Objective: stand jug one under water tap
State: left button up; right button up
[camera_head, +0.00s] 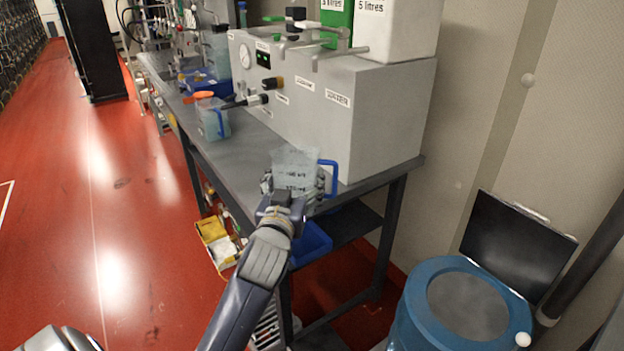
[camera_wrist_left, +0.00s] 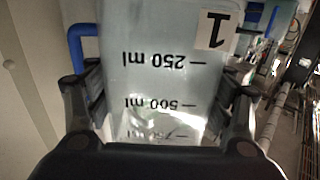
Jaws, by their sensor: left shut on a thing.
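Jug one (camera_head: 296,170), a clear jug with a blue handle, is held at the front end of the bench. In the left wrist view the jug (camera_wrist_left: 160,55) shows a "1" label and upside-down volume marks, with the blue handle at left. My left gripper (camera_head: 293,190) is shut on it, with fingers on both sides. I cannot tell whether its base touches the bench. The grey machine (camera_head: 385,110) stands behind it with several labels on its front; small print makes the water tap hard to single out. My right gripper is not in view.
A second clear jug (camera_head: 212,120) with a blue handle stands farther along the bench (camera_head: 236,152). Green (camera_head: 337,18) and white (camera_head: 396,28) canisters stand on the machine. A blue drum (camera_head: 430,318) stands at lower right. The red floor at left is open.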

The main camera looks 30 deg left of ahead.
pick_arm(q)
jog(key=shift+w+a+f+p, duration=0.15)
jog(key=shift+w+a+f, duration=0.7)
jog(key=shift+w, duration=1.45)
jog(key=shift+w+a+f+p, duration=0.1)
jog(key=shift+w+a+f, duration=0.7)
jog(key=shift+w, duration=1.5)
jog(key=shift+w+a+f+p, duration=0.15)
jog(key=shift+w+a+f, duration=0.7)
jog(key=shift+w, duration=1.45)
jog(key=shift+f, duration=0.1)
jog(key=o, duration=1.4)
